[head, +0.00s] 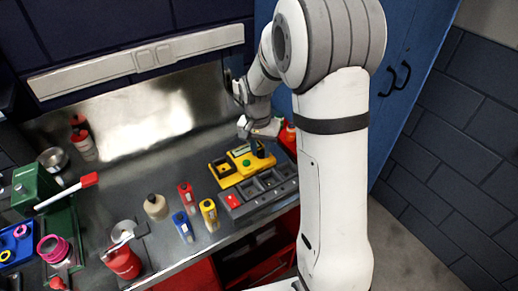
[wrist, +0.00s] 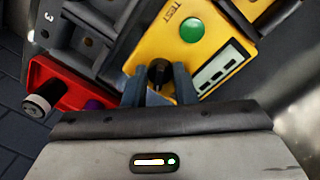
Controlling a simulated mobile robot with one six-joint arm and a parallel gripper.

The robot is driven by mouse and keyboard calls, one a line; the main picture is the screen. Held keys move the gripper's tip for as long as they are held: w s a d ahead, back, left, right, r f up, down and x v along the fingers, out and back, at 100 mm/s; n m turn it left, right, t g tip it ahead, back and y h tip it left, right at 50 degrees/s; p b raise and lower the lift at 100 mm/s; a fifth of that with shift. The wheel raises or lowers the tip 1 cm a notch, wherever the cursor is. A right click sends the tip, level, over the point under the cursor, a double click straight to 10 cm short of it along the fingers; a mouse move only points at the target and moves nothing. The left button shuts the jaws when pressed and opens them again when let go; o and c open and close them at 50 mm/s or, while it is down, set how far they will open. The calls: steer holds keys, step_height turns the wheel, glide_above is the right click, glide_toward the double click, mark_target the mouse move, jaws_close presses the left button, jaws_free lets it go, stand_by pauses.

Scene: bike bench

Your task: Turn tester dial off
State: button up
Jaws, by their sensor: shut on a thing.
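The yellow tester (head: 243,159) sits on the bench near its right end, with a green button marked TEST. In the wrist view the tester (wrist: 195,30) fills the top middle, with its green button (wrist: 191,31) and a display panel with light windows (wrist: 222,68). The dark dial (wrist: 159,70) lies at the tester's near end, between my fingertips. My gripper (wrist: 160,84) is shut on the dial, its two fingers on either side of it. In the head view my gripper (head: 260,147) reaches down at the tester's right end, and the dial cannot be made out there.
A grey compartment tray (head: 262,190) stands right in front of the tester. A red tray (wrist: 65,88) with a dark-capped cylinder (wrist: 42,102) lies close beside my gripper. Several bottles, including a yellow one (head: 209,214) and a blue one (head: 183,226), stand left of the tray.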

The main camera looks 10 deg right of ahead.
mark_target(260, 152)
steer(key=shift+n, duration=0.5)
steer(key=n+b, duration=0.1)
steer(key=n, duration=0.3)
steer(key=shift+b, duration=0.35)
steer(key=n+b, duration=0.1)
steer(key=n, duration=0.4)
steer(key=shift+r+n+t, duration=0.1)
steer(key=shift+n+t, duration=0.3)
steer(key=o, duration=1)
steer(key=r, duration=0.7)
steer(key=shift+s+a+r, duration=0.2)
steer(key=shift+r, duration=0.15)
